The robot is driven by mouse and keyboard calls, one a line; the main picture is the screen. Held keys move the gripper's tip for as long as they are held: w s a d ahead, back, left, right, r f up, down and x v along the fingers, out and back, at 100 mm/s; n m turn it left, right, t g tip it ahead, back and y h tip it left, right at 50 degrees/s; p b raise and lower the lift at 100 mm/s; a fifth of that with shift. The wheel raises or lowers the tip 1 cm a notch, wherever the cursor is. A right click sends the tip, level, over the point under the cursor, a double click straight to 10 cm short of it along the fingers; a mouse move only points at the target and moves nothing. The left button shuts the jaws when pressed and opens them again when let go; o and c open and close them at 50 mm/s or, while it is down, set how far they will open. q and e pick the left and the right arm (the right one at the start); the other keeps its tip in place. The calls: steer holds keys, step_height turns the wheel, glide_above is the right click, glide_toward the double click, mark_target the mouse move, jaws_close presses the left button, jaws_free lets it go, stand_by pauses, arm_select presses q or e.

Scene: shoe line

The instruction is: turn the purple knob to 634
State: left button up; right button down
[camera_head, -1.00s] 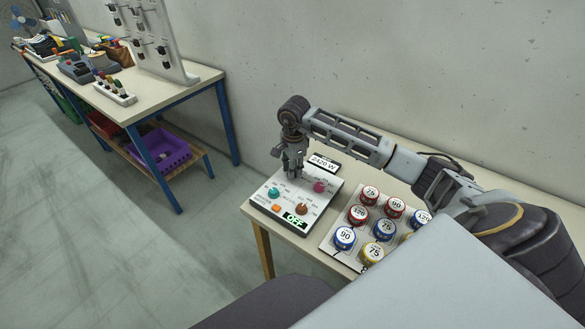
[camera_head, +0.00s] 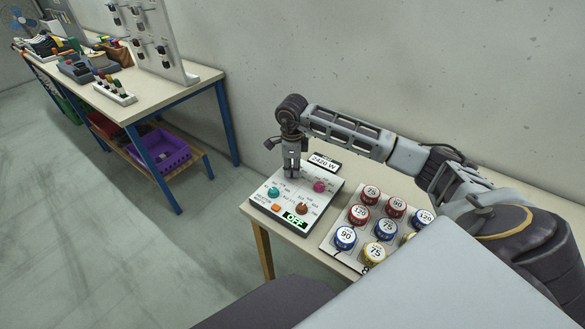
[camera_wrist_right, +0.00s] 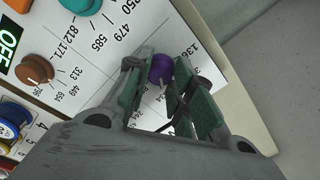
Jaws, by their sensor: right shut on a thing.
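A white control panel (camera_head: 258,200) with several knobs sits at the left end of the near table. The purple knob (camera_wrist_right: 161,67) shows between the fingertips of my right gripper (camera_wrist_right: 160,66) in the wrist view. The gripper is shut on it. Numbers stand around the knob, but the fingers cover part of the scale and I cannot read its setting. In the head view my right gripper (camera_head: 292,173) points down at the panel's back part and hides the purple knob. My left gripper is not in view.
A rack of numbered spools (camera_head: 386,229) stands to the right. The wall is close behind.

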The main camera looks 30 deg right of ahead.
mark_target(292, 172)
steer(key=shift+m, duration=0.6)
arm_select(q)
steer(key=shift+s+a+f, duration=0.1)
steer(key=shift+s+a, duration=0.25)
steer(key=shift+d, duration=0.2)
arm_select(e)
steer(key=c, duration=1.2)
jaws_free()
steer(key=shift+r, duration=0.65)
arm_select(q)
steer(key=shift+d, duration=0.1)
arm_select(e)
steer(key=r, duration=1)
steer(key=shift+s+a+r, duration=0.15)
steer(key=shift+a+r, duration=0.05)
steer(key=shift+r, duration=0.2)
